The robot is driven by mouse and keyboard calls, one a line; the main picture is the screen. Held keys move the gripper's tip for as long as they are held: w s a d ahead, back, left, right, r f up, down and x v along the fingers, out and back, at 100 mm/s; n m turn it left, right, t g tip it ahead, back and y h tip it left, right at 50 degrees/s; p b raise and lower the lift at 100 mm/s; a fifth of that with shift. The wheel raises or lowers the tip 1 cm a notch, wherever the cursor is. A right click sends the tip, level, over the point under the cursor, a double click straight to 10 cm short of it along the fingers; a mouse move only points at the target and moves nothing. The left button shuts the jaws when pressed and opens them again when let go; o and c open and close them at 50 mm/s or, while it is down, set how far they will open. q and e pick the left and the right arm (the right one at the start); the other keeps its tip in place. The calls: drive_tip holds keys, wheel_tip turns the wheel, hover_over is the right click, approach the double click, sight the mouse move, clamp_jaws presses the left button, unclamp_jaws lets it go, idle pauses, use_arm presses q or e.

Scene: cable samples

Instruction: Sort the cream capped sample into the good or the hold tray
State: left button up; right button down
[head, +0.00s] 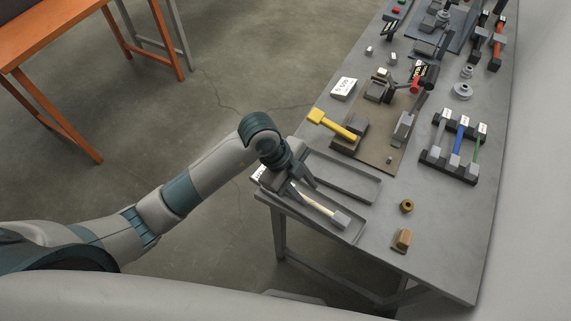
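The cream sample (318,206), a pale rod with a grey block cap (341,218) at its right end, lies in or just over the nearer of two grey trays (350,237). The other tray (368,197) is directly behind it and looks empty. My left gripper (296,190) is low over the left end of the nearer tray, at the sample's left end. Its fingers look spread apart, one on each side of the sample. The sample's left end is partly hidden by the gripper. My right gripper is out of view.
A white label (259,173) is at the table's left edge. A fixture board (376,155) with a yellow-handled tool (332,124) stands behind the trays. A dark rack (437,163) holds grey, blue and green samples. A brass ring (406,206) and a brown block (402,240) lie right of the trays.

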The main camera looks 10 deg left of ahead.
use_arm(q)
drive_tip(key=b+v, duration=0.2)
drive_tip(key=v, duration=1)
drive_tip(key=shift+r, duration=0.3)
